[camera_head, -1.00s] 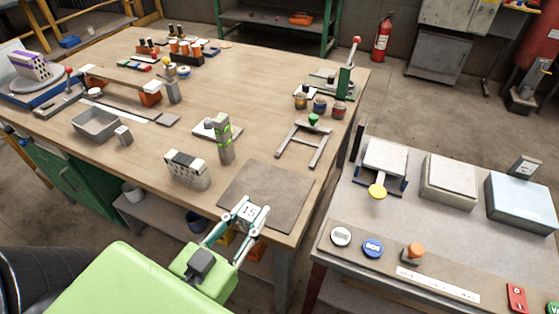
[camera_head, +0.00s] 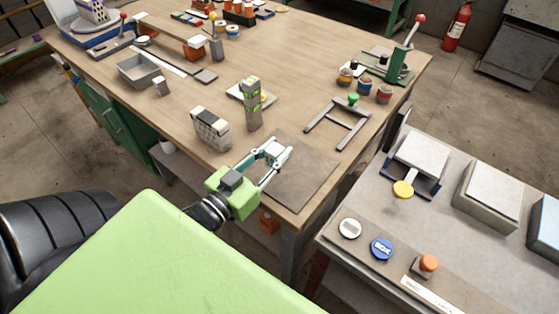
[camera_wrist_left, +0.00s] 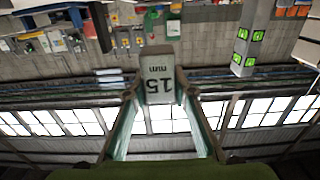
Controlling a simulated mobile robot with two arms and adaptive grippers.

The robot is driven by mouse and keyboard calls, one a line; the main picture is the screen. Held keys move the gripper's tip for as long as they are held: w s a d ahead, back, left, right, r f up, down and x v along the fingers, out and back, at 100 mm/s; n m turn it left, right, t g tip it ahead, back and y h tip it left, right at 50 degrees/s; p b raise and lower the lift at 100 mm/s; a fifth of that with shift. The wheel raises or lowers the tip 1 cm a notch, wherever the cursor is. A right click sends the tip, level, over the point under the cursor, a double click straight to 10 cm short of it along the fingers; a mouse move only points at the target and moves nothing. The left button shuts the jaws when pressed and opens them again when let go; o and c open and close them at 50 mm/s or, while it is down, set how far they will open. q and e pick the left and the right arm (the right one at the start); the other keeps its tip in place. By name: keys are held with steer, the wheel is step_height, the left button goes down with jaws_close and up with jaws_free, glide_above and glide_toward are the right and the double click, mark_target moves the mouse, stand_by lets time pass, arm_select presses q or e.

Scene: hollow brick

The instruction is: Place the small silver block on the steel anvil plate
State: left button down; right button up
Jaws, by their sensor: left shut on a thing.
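The small silver block (camera_head: 276,153), marked "15 mm", is held between the fingertips of my left gripper (camera_head: 272,154). In the left wrist view the block (camera_wrist_left: 158,82) stands out past both fingers of the gripper (camera_wrist_left: 157,92), with its marked face towards the camera. The steel anvil plate (camera_head: 308,178) is a flat dark square at the table's near right corner. In the head view the block shows over the plate's left part; I cannot tell whether it touches. My right gripper is not in view.
A block with a row of holes (camera_head: 211,128) and an upright grey post with green marks (camera_head: 252,105) stand left of and behind the plate. An H-shaped frame (camera_head: 338,123) lies behind it. A side bench (camera_head: 385,215) with buttons is at the right.

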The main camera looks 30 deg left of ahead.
mark_target(279, 173)
arm_select(q)
steer(key=shift+w+a+f, duration=0.25)
steer(key=shift+w+f, duration=0.7)
steer(key=shift+f, duration=0.1)
steer(key=shift+w+a+f, duration=0.1)
steer(key=shift+w+f, duration=0.3)
steer(key=shift+f, duration=0.1)
step_height(279, 173, down, 3)
steer(key=shift+f+b, duration=0.1)
steer(key=shift+b, duration=0.2)
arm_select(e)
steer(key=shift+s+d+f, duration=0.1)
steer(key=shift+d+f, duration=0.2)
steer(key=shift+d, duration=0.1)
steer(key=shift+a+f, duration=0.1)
arm_select(q)
steer(key=c, duration=1.7)
jaws_free()
steer(key=shift+f, duration=0.15)
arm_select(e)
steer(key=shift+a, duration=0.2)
